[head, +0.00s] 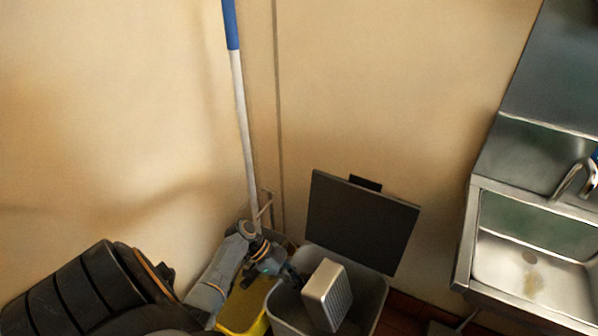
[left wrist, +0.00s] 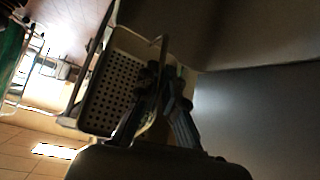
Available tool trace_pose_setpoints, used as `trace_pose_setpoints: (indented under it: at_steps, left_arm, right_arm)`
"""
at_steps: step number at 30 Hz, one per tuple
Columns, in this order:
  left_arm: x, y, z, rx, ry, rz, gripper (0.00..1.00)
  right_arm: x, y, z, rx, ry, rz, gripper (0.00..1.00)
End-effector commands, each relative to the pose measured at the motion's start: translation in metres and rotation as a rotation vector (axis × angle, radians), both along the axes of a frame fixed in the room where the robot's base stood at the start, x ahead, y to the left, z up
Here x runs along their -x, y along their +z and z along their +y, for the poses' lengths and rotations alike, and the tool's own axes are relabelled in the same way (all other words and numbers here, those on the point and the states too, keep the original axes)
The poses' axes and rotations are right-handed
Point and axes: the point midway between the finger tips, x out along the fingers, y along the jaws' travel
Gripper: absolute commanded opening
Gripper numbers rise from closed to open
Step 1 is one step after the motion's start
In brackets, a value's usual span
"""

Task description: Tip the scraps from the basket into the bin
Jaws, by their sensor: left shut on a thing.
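The metal basket (head: 327,296) is tipped steeply over the bin's opening in the head view. Its perforated side (left wrist: 117,88) shows in the left wrist view. My left gripper (head: 296,282) is shut on the basket's edge at its left; its fingers (left wrist: 158,95) also meet the basket in the left wrist view. The grey bin (head: 374,301) stands at the bottom centre with its dark lid (head: 360,222) raised against the wall. No scraps can be made out, and the inside of the bin is mostly hidden. My right gripper is not in view.
A yellow mop bucket (head: 242,308) stands just left of the bin, with a blue-and-white mop handle (head: 241,110) leaning in the corner. A steel sink (head: 535,262) stands to the right. Walls close in behind; some dark floor shows between bin and sink.

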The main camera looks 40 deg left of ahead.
Motion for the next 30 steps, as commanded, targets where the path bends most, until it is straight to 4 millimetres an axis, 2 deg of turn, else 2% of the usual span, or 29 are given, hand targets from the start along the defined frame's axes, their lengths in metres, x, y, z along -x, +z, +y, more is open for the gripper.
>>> trace_pose_setpoints:
  at_steps: [4,9,18,30]
  left_arm:
    - [-0.001,0.007,0.000,0.000,0.000,-0.002,0.00]
    - [0.000,0.028,0.000,-0.001,0.000,-0.001,0.00]
    - [0.000,-0.003,0.000,0.001,0.000,0.000,0.00]
    - [0.000,0.001,0.000,0.001,0.001,-0.001,0.00]
  right_arm:
    - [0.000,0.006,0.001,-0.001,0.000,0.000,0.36]
    - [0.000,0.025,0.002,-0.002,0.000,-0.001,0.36]
    - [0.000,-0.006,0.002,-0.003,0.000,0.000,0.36]
    - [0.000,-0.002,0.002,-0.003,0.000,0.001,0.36]
